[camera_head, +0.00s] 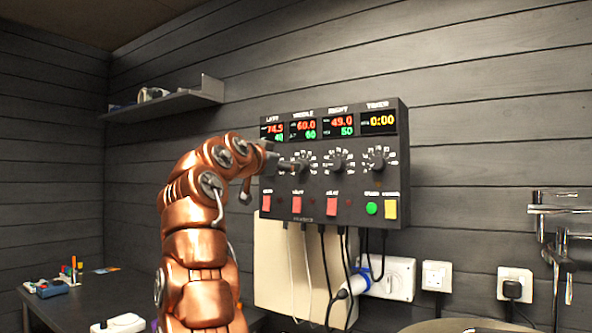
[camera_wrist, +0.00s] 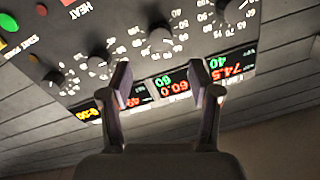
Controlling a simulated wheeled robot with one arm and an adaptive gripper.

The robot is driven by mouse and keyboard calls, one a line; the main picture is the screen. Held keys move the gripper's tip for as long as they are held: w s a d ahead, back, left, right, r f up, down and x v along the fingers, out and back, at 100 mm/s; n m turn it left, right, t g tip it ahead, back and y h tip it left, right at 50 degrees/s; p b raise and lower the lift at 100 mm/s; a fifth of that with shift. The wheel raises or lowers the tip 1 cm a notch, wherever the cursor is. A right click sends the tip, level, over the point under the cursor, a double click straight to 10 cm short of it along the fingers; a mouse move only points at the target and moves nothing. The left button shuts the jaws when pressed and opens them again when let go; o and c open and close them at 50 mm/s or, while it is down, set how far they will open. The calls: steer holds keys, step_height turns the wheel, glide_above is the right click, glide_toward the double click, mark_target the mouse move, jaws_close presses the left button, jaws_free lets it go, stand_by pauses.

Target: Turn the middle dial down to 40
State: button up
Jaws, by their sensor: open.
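The dark control panel (camera_head: 357,190) hangs on the wall with a row of dials under its displays. The middle dial (camera_head: 301,164) shows just right of my gripper (camera_head: 279,161); its display (camera_head: 305,128) reads 60.0 in red and 60 in green. In the wrist view, which is upside down, the middle dial (camera_wrist: 160,39) lies beyond the fingertips, roughly in line with the gap between them. My gripper (camera_wrist: 164,80) is open and empty, and I see no contact with the dial. The arm hides the left dial in the head view.
The left dial (camera_wrist: 238,10), right dial (camera_head: 337,164) and timer dial (camera_head: 377,158) flank the middle one. Red switches (camera_head: 332,206), a green button (camera_head: 372,208) and a yellow one (camera_head: 391,208) sit below. Cables hang underneath. A shelf (camera_head: 165,105) is at left.

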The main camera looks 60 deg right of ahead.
steer(key=d+p, duration=0.4)
steer(key=d, duration=0.3)
steer(key=shift+w+d+p, duration=0.3)
steer(key=shift+w+p, duration=0.05)
steer(key=shift+w, duration=0.05)
steer(key=c, duration=1.2)
